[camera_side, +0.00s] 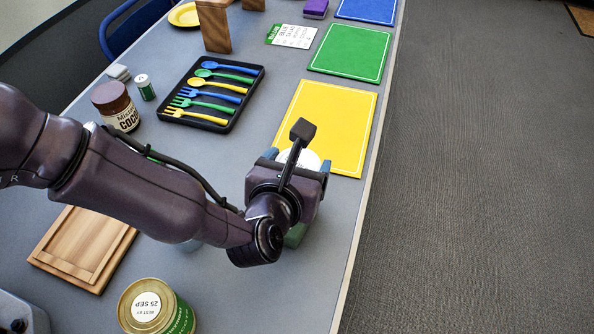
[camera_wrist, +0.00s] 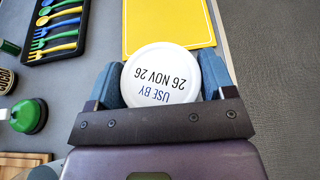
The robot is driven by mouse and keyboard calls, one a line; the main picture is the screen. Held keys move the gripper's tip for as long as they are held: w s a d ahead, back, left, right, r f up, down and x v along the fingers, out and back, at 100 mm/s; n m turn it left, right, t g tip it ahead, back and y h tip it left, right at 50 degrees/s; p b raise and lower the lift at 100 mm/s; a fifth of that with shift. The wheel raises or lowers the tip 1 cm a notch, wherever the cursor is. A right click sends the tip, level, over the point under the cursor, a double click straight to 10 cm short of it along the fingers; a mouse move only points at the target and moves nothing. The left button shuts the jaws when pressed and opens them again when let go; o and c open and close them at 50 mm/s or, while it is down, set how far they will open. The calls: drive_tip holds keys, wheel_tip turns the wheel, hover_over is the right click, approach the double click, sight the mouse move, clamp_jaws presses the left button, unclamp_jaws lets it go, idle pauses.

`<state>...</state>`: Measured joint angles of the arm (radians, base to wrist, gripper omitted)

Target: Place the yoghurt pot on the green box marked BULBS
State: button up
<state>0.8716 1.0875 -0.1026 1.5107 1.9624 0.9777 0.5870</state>
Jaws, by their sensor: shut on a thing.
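My gripper (camera_wrist: 161,88) is shut on the yoghurt pot, whose white round lid (camera_wrist: 160,75) reads USE BY 26 NOV 26 in the wrist view. In the side view part of the white lid (camera_side: 300,157) shows between the blue fingers of my gripper (camera_side: 297,162). The pot's sides and base are hidden. A green surface (camera_side: 297,236) shows just below my gripper in the side view; it may be the green box, but no BULBS marking is visible and most of it is hidden. I cannot tell whether the pot touches anything.
The yellow mat (camera_side: 328,122) lies just beyond my gripper, with a green mat (camera_side: 349,51) farther back. A black cutlery tray (camera_side: 211,117), cocoa jar (camera_side: 115,105), wooden board (camera_side: 82,247) and tin (camera_side: 155,307) stand left. The table edge is close on the right.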

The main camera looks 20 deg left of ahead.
drive_tip(key=shift+f, duration=0.95)
drive_tip(key=shift+f, duration=0.15)
drive_tip(key=o, duration=1)
drive_tip(key=shift+c, duration=0.2)
